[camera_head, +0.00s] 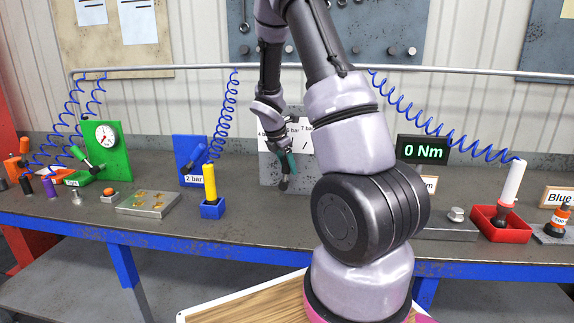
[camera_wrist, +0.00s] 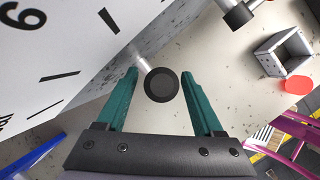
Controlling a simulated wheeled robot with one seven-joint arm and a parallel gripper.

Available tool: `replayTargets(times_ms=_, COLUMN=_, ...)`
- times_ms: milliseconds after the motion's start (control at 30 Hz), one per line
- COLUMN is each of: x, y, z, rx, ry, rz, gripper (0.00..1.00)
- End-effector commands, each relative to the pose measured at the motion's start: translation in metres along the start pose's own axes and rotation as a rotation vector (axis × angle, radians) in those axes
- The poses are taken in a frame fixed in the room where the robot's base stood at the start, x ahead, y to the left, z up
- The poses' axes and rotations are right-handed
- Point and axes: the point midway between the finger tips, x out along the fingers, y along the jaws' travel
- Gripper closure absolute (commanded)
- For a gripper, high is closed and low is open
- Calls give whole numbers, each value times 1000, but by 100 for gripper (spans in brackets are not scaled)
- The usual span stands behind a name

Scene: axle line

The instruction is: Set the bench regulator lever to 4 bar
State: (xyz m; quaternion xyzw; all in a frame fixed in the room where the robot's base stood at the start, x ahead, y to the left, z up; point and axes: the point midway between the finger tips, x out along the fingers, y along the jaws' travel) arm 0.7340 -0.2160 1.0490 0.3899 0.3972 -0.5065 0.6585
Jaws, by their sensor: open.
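The grey bench regulator panel (camera_head: 268,172) stands at the back of the bench, with white labels reading 4 bar, 7 bar and one between that looks like 6 bar. My gripper (camera_head: 287,178) is in front of it. In the wrist view my gripper (camera_wrist: 160,75) is open, its teal fingers on either side of a lever (camera_wrist: 162,86) with a pale rod and a dark round knob. I see no clear contact. A white scale face (camera_wrist: 75,45) with black ticks and a 6 lies to the left. My arm hides part of the panel, and the lever's setting cannot be read.
A blue board (camera_head: 187,155) with a 2 bar label and a yellow cylinder (camera_head: 209,182) stand to the left. A green gauge board (camera_head: 118,160) is farther left. A 0 Nm display (camera_head: 424,149) and a red tray (camera_head: 505,234) are to the right. Blue coiled hoses hang above.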

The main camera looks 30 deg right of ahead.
Motion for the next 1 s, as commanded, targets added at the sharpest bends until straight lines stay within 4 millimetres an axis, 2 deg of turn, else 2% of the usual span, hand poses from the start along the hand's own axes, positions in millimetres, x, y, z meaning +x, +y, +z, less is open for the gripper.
replayTargets(times_ms=67, x=0, y=0, z=0, rx=0, ry=0, rz=0, gripper=31)
replayTargets(times_ms=100, x=0, y=0, z=0, rx=0, ry=0, rz=0, gripper=39)
replayTargets(times_ms=267, x=0, y=0, z=0, rx=0, ry=0, rz=0, gripper=100)
replayTargets(times_ms=1000, x=0, y=0, z=0, rx=-1, ry=0, rz=0, gripper=100)
